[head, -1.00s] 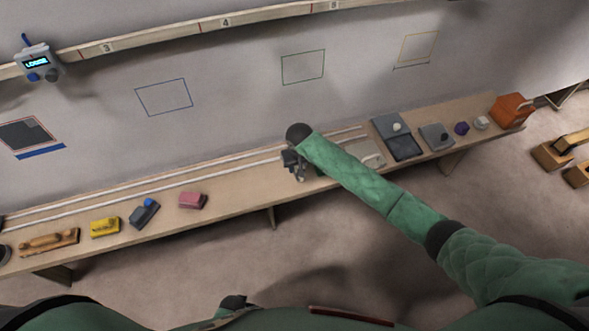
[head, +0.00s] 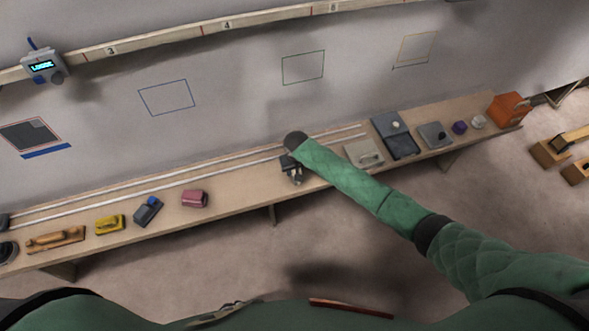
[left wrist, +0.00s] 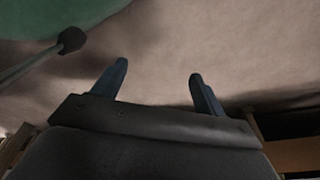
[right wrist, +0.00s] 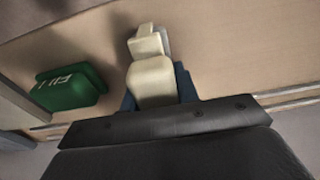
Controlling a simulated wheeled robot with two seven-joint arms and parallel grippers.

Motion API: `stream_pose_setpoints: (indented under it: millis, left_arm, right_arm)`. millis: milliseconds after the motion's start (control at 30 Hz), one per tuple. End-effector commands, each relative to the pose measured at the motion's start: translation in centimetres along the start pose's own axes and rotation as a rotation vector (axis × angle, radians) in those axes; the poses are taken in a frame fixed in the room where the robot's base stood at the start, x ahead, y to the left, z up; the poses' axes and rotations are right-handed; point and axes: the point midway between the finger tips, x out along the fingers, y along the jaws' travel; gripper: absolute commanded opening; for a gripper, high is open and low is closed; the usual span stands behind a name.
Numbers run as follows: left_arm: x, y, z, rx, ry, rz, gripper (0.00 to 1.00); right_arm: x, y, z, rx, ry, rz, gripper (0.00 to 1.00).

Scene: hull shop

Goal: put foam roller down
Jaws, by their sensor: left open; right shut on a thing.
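In the right wrist view, a cream two-part piece, which I take to be the foam roller (right wrist: 152,78), sits between the dark blue fingers of my right gripper (right wrist: 158,85). The gripper is shut on it. The bench top lies behind it; I cannot tell whether the piece touches it. In the head view my right gripper (head: 292,174) is at the middle of the bench, and the held piece is hard to make out there. My left gripper (left wrist: 156,80) is open and empty over the floor in the left wrist view.
A green block (right wrist: 72,87) shows left of the held piece. Bare bench lies between pink block and gripper.

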Motion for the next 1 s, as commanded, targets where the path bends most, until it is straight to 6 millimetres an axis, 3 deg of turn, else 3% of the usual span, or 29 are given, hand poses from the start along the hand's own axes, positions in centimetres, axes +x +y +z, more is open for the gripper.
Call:
stream_pose_setpoints:
  millis: [333,367,467,900,1000]
  left_arm:
    - [-0.1,0.0,-0.2,-0.001,0.000,0.000,0.72]
    - [-0.1,0.0,-0.3,-0.002,0.000,0.000,0.72]
    - [-0.2,0.0,-0.4,-0.002,0.003,0.000,0.72]
    - [0.1,0.0,-0.2,-0.002,-0.009,0.001,0.72]
    - [-1.1,0.9,-1.1,-0.005,-0.011,0.009,0.72]
  right_arm:
    - [0.7,-0.1,0.1,0.000,0.000,0.000,0.11]
    - [0.6,0.0,0.1,0.000,0.000,0.000,0.35]
    - [0.6,0.0,0.1,0.000,0.000,0.000,0.53]
    - [0.7,0.1,0.0,0.000,0.001,0.000,0.53]
    - [0.6,0.1,0.0,0.001,0.002,0.001,0.53]
